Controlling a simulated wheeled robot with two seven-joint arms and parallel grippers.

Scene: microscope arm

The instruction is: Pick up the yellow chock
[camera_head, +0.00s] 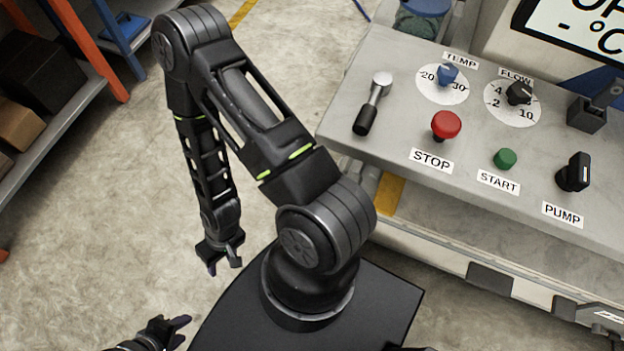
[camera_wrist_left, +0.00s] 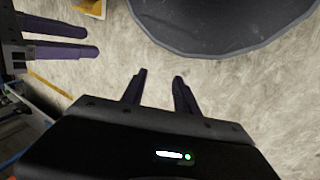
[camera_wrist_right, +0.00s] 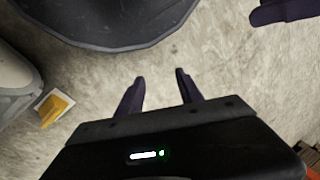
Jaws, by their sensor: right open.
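A small yellow piece with a pale edge, which looks like the yellow chock (camera_wrist_right: 53,109), lies on the floor at the left of the right wrist view. A yellow piece (camera_wrist_left: 91,7), cut by the top edge, also shows in the left wrist view; I cannot tell if it is the same. My right gripper (camera_wrist_right: 160,76) is open and empty over bare floor, to the right of the chock and apart from it. In the head view it hangs (camera_head: 224,266) left of my base. My left gripper (camera_wrist_left: 160,76) is open and empty, lower in the head view (camera_head: 180,333).
A bench with a control panel (camera_head: 345,95) stands at the right, with a yellow patch (camera_head: 388,192) beneath its front. A shelf (camera_head: 60,112) stands at the left. A grey rounded body (camera_wrist_right: 15,85) is beside the chock. The floor between shelf and bench is clear.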

